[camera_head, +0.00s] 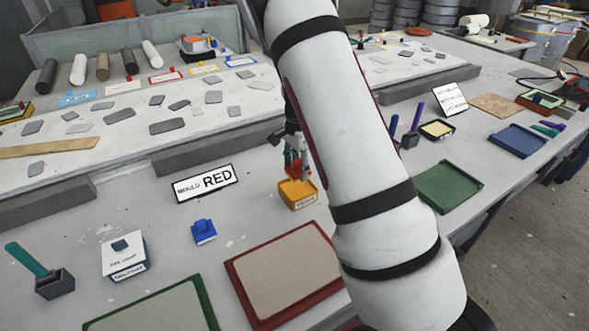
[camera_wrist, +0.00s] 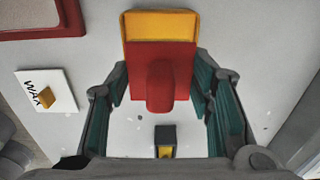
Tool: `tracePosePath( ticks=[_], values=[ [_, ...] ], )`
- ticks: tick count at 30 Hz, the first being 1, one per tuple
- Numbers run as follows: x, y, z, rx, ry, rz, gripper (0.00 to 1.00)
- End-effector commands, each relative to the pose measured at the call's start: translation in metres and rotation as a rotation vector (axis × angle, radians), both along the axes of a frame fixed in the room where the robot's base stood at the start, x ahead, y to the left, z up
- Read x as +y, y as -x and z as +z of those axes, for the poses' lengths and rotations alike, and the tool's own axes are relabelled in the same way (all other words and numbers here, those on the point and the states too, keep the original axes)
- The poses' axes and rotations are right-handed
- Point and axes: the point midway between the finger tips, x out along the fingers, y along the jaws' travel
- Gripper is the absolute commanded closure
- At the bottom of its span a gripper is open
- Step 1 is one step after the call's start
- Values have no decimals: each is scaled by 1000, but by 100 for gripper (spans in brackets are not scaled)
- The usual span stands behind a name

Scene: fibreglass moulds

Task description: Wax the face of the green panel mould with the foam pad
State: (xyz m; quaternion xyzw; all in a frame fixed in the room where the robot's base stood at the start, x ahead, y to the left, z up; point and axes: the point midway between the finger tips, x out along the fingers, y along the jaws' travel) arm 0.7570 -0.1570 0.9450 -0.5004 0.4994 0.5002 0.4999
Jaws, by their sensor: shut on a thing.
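The green panel mould (camera_head: 150,309) lies at the front left in the head view, cut off by the lower edge, with a pale beige-grey face and green rim. My gripper (camera_head: 291,165) is partly hidden by my arm. In the wrist view my gripper (camera_wrist: 161,85) is shut on a red block with a rounded knob (camera_wrist: 160,60), seemingly the foam pad. The red block is at a yellow tray (camera_wrist: 160,22), which also shows in the head view (camera_head: 299,199). I cannot tell whether block and tray touch.
The red panel mould (camera_head: 284,274) lies right of the green one. A "MOULD RED" sign (camera_head: 206,183), a blue block (camera_head: 204,231), a labelled white box (camera_head: 123,256) and a dark cup with a teal handle (camera_head: 54,284) stand nearby. A WAX card (camera_wrist: 44,91) shows in the wrist view.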

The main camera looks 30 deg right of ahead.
Motion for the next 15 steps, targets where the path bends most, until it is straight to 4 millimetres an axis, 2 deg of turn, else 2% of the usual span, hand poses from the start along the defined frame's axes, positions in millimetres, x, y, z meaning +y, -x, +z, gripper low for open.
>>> tracePosePath(
  ticks=[6,15],
  values=[
    [0,0,-25,2,-1,-2,74],
    [0,0,-44,0,1,-2,74]
  ],
)
